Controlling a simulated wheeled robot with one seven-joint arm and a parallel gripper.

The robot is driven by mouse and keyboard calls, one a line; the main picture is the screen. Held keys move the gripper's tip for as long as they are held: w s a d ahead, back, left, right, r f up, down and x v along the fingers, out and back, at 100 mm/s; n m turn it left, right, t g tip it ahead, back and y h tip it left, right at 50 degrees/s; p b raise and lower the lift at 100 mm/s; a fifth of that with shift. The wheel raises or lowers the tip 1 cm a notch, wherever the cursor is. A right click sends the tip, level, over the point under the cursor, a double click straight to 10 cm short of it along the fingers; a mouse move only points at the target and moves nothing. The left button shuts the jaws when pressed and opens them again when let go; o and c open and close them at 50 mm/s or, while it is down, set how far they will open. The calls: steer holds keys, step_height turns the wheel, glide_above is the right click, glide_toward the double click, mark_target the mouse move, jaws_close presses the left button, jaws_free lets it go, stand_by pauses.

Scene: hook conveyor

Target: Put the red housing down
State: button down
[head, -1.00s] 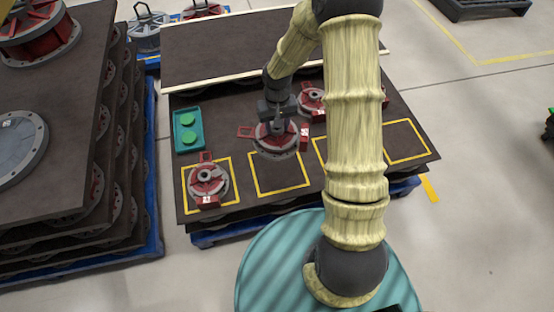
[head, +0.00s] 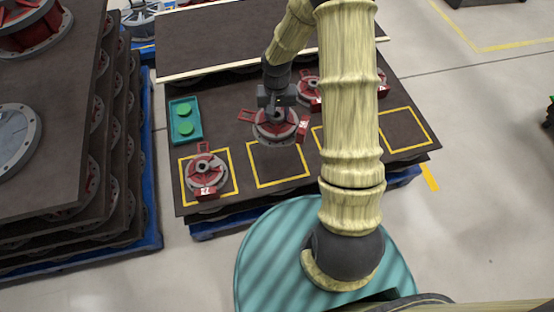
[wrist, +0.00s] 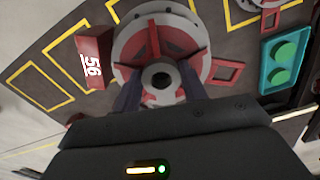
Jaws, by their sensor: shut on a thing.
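The red housing (head: 268,132), a red-ribbed part on a round grey flange, is held by my gripper (head: 277,107) over the dark table, near the back edge of the second yellow square (head: 279,168) from the left. In the wrist view the same housing (wrist: 170,35) shows a red block marked 56, and my gripper (wrist: 160,88) has its two fingers on either side of the central hub. Whether the flange touches the table I cannot tell. A similar red housing (head: 206,173) sits in the leftmost square.
A teal box with two green buttons (head: 185,121) lies at the table's left. More red housings (head: 308,88) stand behind and right, partly hidden by my arm. The rightmost square (head: 404,130) looks empty. Stacked dark boards (head: 70,150) stand left.

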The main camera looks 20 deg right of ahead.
mark_target(284, 123)
steer(key=f+m+b, duration=0.1)
steer(key=f+m, duration=0.1)
steer(key=m, duration=0.1)
steer(key=d+f+m+b, duration=0.1)
steer(key=m+b, duration=0.1)
steer(key=m, duration=0.1)
steer(key=shift+s+f, duration=0.2)
steer(key=shift+f, duration=0.2)
steer(key=f+m+b, duration=0.1)
steer(key=m, duration=0.1)
steer(key=m+b, duration=0.1)
steer(key=m, duration=0.1)
steer(key=shift+d+f, duration=0.4)
steer(key=shift+d+f+m, duration=0.1)
steer(key=shift+m, duration=0.5)
steer(key=shift+d, duration=0.15)
step_height(284, 123, down, 6)
steer(key=b, duration=0.2)
steer(key=shift+b, duration=0.4)
steer(key=shift+s+f, duration=0.1)
